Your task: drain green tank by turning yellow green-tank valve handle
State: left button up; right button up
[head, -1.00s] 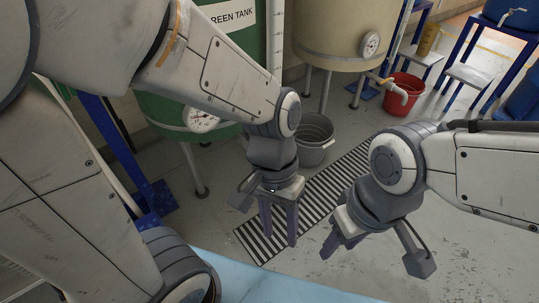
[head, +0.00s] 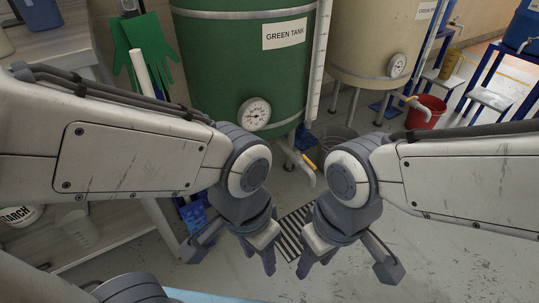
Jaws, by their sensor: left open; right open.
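My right gripper (head: 315,265) is open and empty, just right of the left one. Neither touches the handle.
A cream tank (head: 380,40) stands at the right, with a yellow-handled outlet above a red bucket (head: 427,110). A striped floor grate (head: 291,228) lies between my grippers. Green gloves (head: 147,48) hang at the left. Shelves with containers fill the left side. The floor at lower right is clear.

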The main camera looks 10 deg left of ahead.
aim_at(298, 153)
jog(key=u, duration=0.9)
jog(key=i, duration=0.85)
jog(key=z, duration=1.95)
